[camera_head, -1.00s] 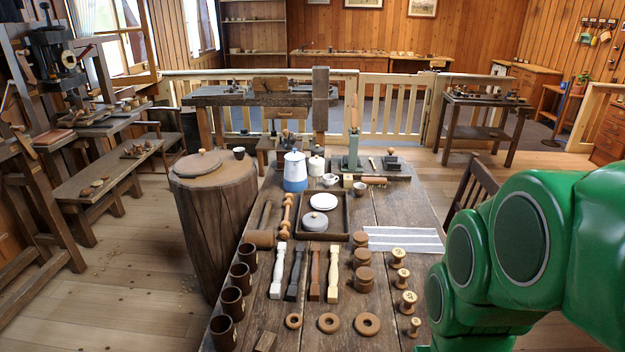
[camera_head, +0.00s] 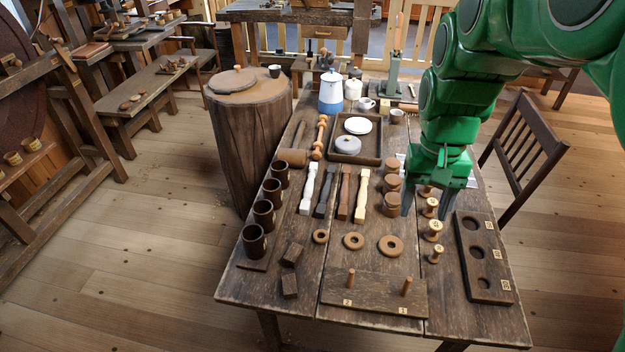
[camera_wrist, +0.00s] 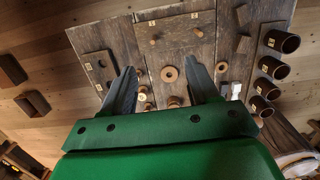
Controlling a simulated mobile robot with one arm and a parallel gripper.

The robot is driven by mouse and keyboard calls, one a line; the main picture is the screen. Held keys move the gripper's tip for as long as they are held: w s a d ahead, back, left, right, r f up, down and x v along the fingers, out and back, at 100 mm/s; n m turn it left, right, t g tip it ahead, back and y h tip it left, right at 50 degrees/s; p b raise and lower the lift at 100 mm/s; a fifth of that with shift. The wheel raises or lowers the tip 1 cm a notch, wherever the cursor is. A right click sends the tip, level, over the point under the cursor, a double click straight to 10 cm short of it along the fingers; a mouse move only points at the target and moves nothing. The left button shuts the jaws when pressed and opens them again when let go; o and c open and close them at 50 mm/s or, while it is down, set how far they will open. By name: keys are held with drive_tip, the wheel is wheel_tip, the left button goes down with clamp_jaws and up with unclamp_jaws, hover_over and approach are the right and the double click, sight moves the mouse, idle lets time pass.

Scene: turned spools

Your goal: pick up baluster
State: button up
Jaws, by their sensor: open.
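Four balusters lie side by side on the table: a white one (camera_head: 308,188), a dark one (camera_head: 325,191), a reddish-brown one (camera_head: 345,192) and a cream one (camera_head: 361,194). My gripper (camera_head: 432,202) points down over the table's right part, right of the balusters and near the small spools. It is open, with nothing visible between its fingers. In the wrist view, my gripper (camera_wrist: 163,70) shows two spread fingers. Pale ends beside the right finger may be balusters; my gripper body hides most of that area.
Several dark cups (camera_head: 264,213) stand left of the balusters. Wooden rings (camera_head: 353,241), a pegged board (camera_head: 375,293) and a board with holes (camera_head: 482,258) lie nearer. Stacked round pieces (camera_head: 391,204) stand between the cream baluster and my gripper. A tray (camera_head: 372,158) lies behind.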

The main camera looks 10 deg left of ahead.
drive_tip(key=w+a+f, duration=0.1)
drive_tip(key=w+a, duration=0.2)
drive_tip(key=w, duration=0.5)
drive_tip(key=w+a+f, duration=0.1)
drive_tip(key=w+a, duration=0.2)
drive_tip(key=w, duration=0.5)
drive_tip(key=t, duration=0.1)
hover_over(311, 177)
drive_tip(key=f, duration=2.4)
drive_tip(key=shift+s+d, duration=0.1)
drive_tip(key=shift+d, duration=0.25)
drive_tip(key=shift+a+f, duration=0.35)
drive_tip(key=shift+f, duration=4)
clamp_jaws()
